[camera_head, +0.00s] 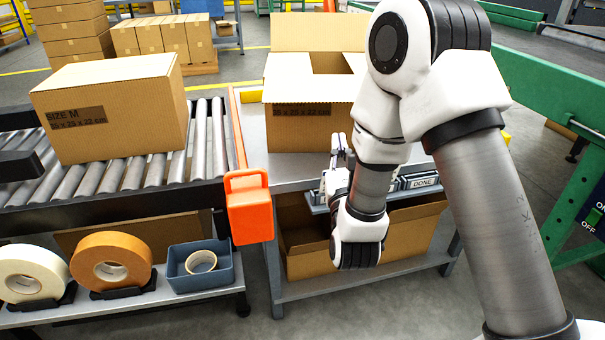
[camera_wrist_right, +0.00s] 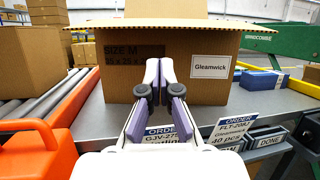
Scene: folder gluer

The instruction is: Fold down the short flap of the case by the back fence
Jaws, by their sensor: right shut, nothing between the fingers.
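The open case (camera_head: 295,130) stands on the grey table, marked SIZE M; the right wrist view shows its front wall (camera_wrist_right: 212,82) with a Gleamwick label. One wide flap (camera_head: 318,32) stands upright at the back. The front flap (camera_head: 300,96) sticks out toward me. A lighter panel (camera_head: 287,70) lies at the left of the top, beside the dark opening; my arm hides most of the right side. My right gripper (camera_head: 342,143) is shut and empty, in front of the case; its fingertips (camera_wrist_right: 160,68) show before the front wall. My left gripper is out of view.
An orange post and rail (camera_head: 250,205) edge the table's left. Beyond lies a roller conveyor (camera_head: 205,140) with a closed carton (camera_head: 110,110). Order cards and a DONE holder (camera_head: 420,182) are at the front edge. Tape rolls (camera_head: 110,272) sit on a lower shelf. A green frame (camera_head: 560,90) stands right.

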